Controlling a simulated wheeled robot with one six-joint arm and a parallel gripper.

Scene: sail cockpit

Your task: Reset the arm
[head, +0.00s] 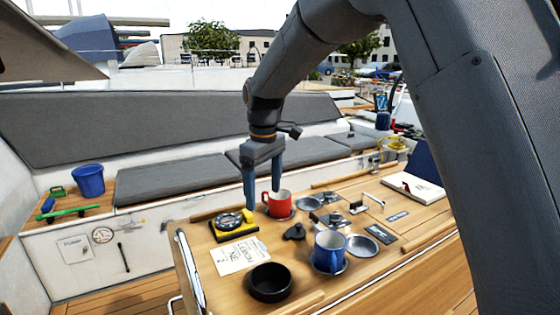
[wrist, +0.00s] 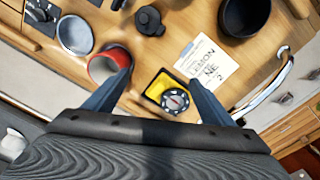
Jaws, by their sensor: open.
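My gripper (head: 263,190) is open and empty, pointing down above the back edge of the wooden table (head: 330,285). In the head view its fingers overlap the space between the red mug (head: 280,204) and the yellow and black compass (head: 234,224). In the wrist view the two fingers (wrist: 164,85) stand wide apart, with the compass (wrist: 168,92) showing between them and the red mug (wrist: 108,64) by the left finger. No object is between the fingertips at their height, as far as I can tell.
A blue mug (head: 329,252) stands on the table, with a metal dish (head: 363,246), a black bowl (head: 270,282) and a handwritten note (head: 240,257) around it. An open book (head: 413,188) lies at the right. A blue bucket (head: 89,180) stands on the left bench.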

